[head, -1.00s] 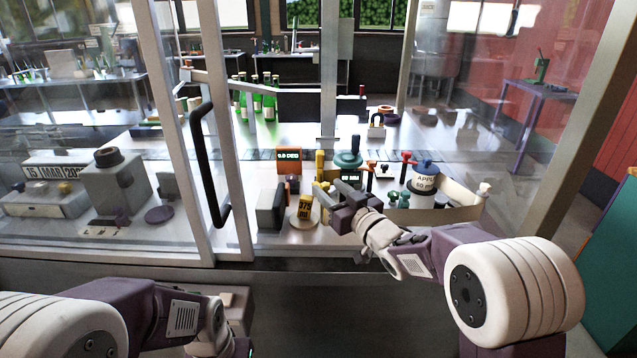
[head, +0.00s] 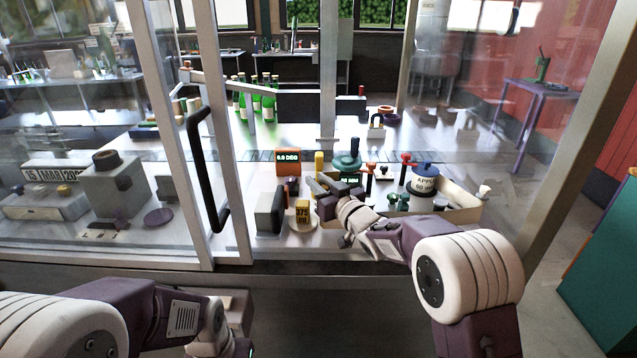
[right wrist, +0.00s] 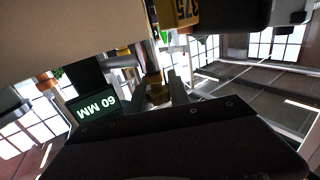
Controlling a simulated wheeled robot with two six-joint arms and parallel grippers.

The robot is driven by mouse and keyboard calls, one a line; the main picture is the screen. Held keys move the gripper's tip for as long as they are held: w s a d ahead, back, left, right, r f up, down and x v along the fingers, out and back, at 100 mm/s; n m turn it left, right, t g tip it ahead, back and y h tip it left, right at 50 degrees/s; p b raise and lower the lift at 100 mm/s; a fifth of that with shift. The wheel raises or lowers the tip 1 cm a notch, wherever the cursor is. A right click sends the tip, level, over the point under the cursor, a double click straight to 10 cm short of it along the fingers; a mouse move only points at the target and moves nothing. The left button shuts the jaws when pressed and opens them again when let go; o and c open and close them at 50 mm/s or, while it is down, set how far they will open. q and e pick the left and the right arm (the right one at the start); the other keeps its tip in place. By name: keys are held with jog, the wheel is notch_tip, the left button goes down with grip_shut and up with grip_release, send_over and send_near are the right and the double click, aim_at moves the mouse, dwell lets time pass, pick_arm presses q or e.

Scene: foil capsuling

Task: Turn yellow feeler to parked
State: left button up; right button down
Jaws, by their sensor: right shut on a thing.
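My right gripper (head: 322,184) reaches through the opening of the glass enclosure to a small device with a green display (head: 349,180). A yellow post (head: 319,160) stands just behind the gripper. Of my left arm only the wrist shows at the bottom; its fingertips are out of frame.
An orange display (head: 288,161) is behind. A blue-lidded white pot (head: 424,180) and small stamps stand to the right. The black door handle (head: 205,170) and enclosure frame are at left.

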jog(key=shift+w+d+f+m+t+h+b, duration=0.15)
jog(key=shift+m+t+h+b, duration=0.25)
jog(key=shift+m+h+b, duration=0.65)
jog(key=shift+s+d+f+m+t+h+b, duration=0.15)
jog(key=shift+t+h+b, duration=0.4)
jog(key=shift+b, duration=1)
jog(key=shift+w+r+m+h, duration=0.15)
jog(key=shift+r+m+h, duration=0.1)
jog(key=shift+m+h, duration=0.25)
jog(key=shift+r+h, duration=0.15)
jog(key=shift+h, duration=0.35)
jog(key=m+h+p, duration=0.1)
jog(key=h+p, duration=0.1)
jog(key=d+m+h+p, duration=0.1)
jog(key=h+p, duration=0.1)
jog(key=shift+m+t, duration=0.25)
jog(key=shift+m, duration=0.05)
